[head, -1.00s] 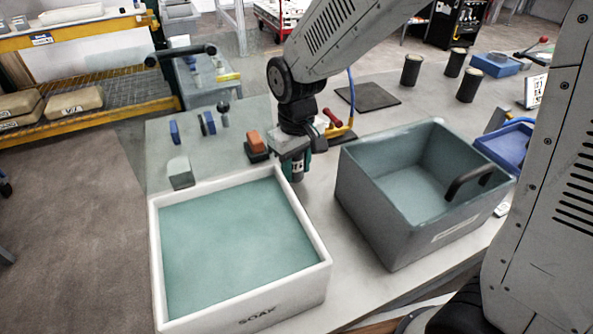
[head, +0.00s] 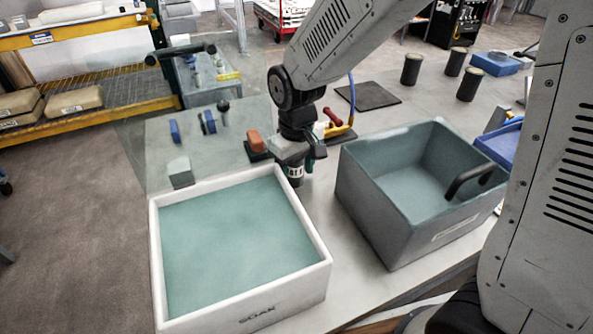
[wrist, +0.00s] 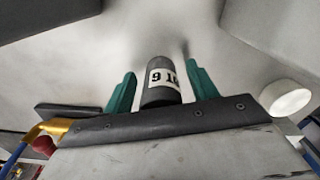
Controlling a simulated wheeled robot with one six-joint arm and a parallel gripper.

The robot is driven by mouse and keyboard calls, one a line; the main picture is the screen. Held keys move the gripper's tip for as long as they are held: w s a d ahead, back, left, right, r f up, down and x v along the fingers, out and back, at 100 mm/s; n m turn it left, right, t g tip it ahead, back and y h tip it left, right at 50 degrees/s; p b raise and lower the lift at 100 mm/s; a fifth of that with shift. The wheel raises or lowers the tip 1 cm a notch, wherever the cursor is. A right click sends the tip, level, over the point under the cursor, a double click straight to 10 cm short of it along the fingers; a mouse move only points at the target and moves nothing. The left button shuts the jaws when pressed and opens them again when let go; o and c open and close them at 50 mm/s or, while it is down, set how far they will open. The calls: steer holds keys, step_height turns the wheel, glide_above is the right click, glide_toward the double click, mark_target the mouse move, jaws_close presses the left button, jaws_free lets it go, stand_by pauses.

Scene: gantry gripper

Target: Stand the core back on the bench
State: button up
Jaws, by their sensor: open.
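The core is a dark cylinder with a pale printed label (head: 296,171). It stands upright, apparently on the bench (head: 325,215), between the soak tray and the grey bin. My gripper (wrist: 160,70) is open, with one teal finger on each side of the core (wrist: 156,97) in the wrist view. Gaps show between the fingers and the core there. In the head view my gripper body hides the core's upper part.
The white-rimmed soak tray (head: 322,262) is close at front left. The grey bin (head: 375,215) with a black handle is close at right. An orange-topped block (head: 256,143) stands behind left. Several dark cylinders (head: 412,70) stand at the back right.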

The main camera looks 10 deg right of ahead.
step_height(320, 180, up, 12)
steer(key=shift+f, duration=0.1)
stand_by(0.4)
steer(key=shift+w, duration=0.1)
